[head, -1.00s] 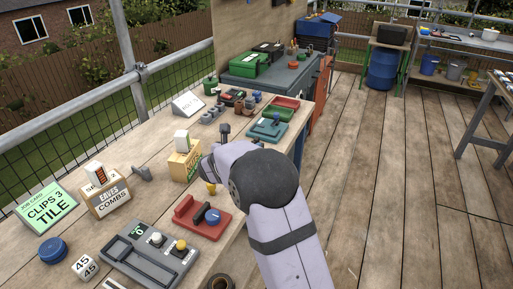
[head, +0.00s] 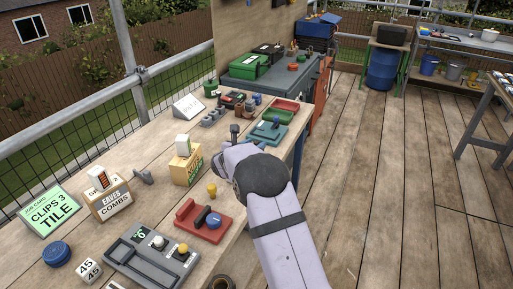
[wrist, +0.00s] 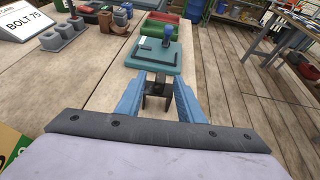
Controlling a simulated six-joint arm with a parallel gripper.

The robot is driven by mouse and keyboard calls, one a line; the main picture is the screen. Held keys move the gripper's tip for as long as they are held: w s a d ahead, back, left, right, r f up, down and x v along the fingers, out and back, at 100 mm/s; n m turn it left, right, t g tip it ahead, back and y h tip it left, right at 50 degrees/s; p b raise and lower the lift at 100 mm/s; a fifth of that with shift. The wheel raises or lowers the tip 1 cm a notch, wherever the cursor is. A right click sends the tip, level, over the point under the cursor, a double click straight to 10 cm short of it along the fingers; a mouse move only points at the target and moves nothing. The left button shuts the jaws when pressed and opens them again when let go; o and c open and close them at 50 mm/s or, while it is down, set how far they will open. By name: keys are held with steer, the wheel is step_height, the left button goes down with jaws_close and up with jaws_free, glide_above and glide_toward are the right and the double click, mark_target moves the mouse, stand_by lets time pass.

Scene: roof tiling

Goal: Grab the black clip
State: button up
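My gripper (wrist: 157,85) has two blue fingers in the wrist view. They are closed in on the black clip (wrist: 156,100), a small dark forked piece between their tips. The bench top and the teal-green fixture (wrist: 154,55) lie beyond it. In the head view my gripper (head: 234,134) is over the right side of the bench, just left of the teal fixture (head: 268,132). A dark shape shows at its tip, too small there to make out fully.
Open decking (head: 380,170) lies right of the bench.

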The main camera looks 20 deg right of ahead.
steer(key=shift+w+d, duration=0.1)
jaws_close()
step_height(320, 180, up, 10)
stand_by(0.8)
